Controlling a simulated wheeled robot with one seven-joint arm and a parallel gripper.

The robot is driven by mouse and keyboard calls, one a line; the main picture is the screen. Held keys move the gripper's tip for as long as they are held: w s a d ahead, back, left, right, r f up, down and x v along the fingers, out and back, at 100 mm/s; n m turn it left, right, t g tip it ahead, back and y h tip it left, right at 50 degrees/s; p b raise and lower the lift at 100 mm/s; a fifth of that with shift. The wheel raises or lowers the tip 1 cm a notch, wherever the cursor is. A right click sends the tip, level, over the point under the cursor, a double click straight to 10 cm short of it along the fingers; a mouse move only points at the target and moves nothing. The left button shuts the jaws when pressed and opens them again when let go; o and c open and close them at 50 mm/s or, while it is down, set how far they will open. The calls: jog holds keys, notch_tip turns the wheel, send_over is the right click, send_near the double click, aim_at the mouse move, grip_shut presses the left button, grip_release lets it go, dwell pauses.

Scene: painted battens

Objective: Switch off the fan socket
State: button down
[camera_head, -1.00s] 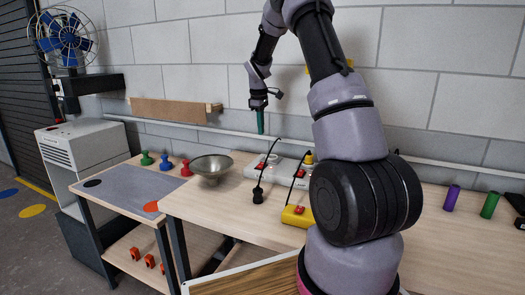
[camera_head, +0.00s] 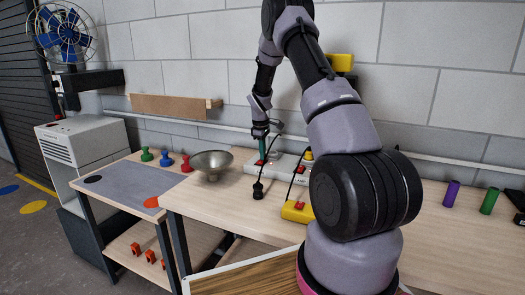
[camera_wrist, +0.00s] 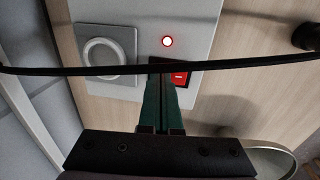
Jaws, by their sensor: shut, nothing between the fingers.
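A pale grey socket strip (camera_head: 290,168) lies on the table near the wall; its small labels are unreadable. In the wrist view its panel (camera_wrist: 195,20) has a round socket (camera_wrist: 101,51), a lit red lamp (camera_wrist: 167,42) and a red rocker switch (camera_wrist: 181,77). My gripper (camera_head: 262,157) is shut and empty, pointing down onto the strip. In the wrist view its green fingertips (camera_wrist: 162,69) overlap the left part of the switch; I cannot tell whether they touch it. The blue fan (camera_head: 66,37) is at the upper left.
A black cable (camera_wrist: 230,67) crosses close over the fingers. A black plug (camera_head: 257,191) and a yellow box with a red switch (camera_head: 296,213) stand in front of the strip. A metal bowl (camera_head: 211,160) is to its left. Bare table (camera_head: 212,205) lies in front.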

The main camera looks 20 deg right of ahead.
aim_at(260, 164)
jog(key=shift+f, duration=0.2)
dwell(0.3)
jog(key=shift+s+a+r, duration=0.2)
jog(key=shift+s+a, duration=0.3)
jog(key=shift+r, duration=0.1)
jog(key=shift+r, duration=0.3)
notch_tip(260, 164, up, 13)
jog(key=s+a, duration=0.1)
dwell(0.3)
